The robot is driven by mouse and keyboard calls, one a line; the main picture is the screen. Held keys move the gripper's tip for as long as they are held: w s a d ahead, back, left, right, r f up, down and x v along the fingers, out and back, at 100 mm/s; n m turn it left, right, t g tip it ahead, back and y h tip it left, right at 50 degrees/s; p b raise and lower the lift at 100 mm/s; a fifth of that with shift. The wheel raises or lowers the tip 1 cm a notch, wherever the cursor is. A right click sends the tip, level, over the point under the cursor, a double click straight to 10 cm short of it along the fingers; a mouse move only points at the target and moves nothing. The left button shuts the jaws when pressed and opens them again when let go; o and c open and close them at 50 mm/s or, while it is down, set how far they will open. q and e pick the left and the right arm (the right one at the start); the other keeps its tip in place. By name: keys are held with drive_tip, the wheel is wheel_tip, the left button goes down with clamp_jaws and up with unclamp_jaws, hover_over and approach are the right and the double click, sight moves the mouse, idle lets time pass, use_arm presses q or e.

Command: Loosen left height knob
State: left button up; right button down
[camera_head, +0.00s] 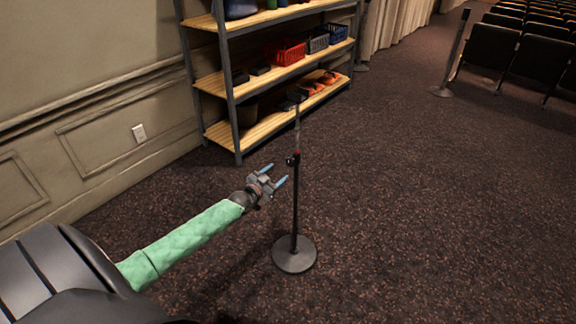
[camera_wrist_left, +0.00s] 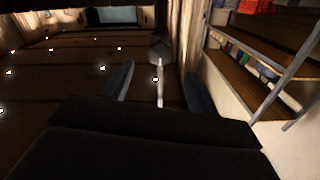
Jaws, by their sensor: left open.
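A microphone stand with a round dark base (camera_head: 294,256) stands upright on the carpet. Its height knob (camera_head: 292,160) is a small dark collar where the thin upper tube (camera_head: 297,130) meets the thicker lower pole (camera_head: 295,205). My left gripper (camera_head: 276,174) is open and empty, just left of the pole at about the collar's height, its blue fingertips pointing towards the stand. In the left wrist view a pale thin tube (camera_wrist_left: 160,85) shows between the two open fingers; whether it lies within their reach I cannot tell. My right gripper is out of view.
A metal shelf with wooden boards (camera_head: 265,125) holds baskets and small items behind the stand, along the wall. Rows of dark seats (camera_head: 500,50) and a barrier post (camera_head: 452,55) are at the upper right. The carpet right of the stand is clear.

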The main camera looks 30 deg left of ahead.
sight(289, 163)
use_arm(q)
drive_tip(key=w, duration=0.5)
drive_tip(key=shift+w+d+r, duration=0.15)
drive_tip(key=shift+w, duration=0.25)
drive_tip(key=shift+w+p, duration=0.3)
drive_tip(key=shift+w, duration=0.25)
drive_tip(key=shift+w+d, duration=0.1)
drive_tip(key=shift+w, duration=0.2)
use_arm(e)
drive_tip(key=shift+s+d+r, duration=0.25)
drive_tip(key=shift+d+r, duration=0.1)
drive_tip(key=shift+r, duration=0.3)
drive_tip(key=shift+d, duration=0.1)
